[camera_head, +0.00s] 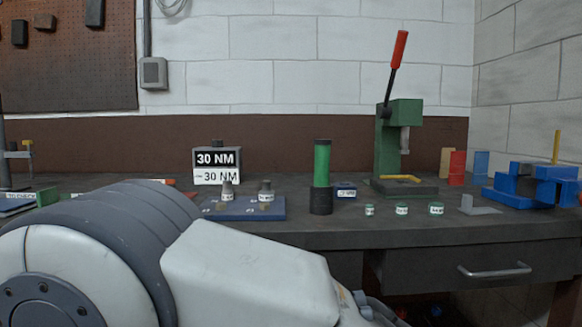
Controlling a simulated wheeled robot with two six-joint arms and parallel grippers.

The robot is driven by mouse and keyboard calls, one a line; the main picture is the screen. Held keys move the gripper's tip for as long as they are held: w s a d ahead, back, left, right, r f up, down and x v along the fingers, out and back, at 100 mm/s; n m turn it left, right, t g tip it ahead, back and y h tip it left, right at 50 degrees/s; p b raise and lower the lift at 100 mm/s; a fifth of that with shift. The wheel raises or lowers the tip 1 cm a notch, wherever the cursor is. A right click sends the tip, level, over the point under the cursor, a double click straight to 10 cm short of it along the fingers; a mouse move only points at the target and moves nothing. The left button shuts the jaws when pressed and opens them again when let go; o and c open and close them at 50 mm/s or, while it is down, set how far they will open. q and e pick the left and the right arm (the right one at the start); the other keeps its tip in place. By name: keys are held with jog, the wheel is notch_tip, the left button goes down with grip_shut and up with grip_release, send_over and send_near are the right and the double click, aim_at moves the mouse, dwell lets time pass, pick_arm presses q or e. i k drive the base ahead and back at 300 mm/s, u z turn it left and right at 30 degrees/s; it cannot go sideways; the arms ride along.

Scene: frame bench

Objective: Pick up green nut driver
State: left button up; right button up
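The green nut driver (322,164) stands upright on the bench, a green cylinder with a dark top and a black ribbed base. It is clear of my arm and nothing holds it. One of my arms fills the lower left of the head view as a large white and grey link. Neither of my grippers shows in this view.
The dark bench (330,234) carries a blue plate (250,207) with two metal fittings, a 30 NM sign (217,158), several small green-labelled jars (402,208), a green arbor press (400,145) with a red-handled lever, and a blue vise (530,185). A drawer handle (495,271) sits below.

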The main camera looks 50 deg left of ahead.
aim_at(322, 159)
jog(key=u, duration=0.7)
jog(key=i, duration=0.55)
jog(key=u, duration=0.6)
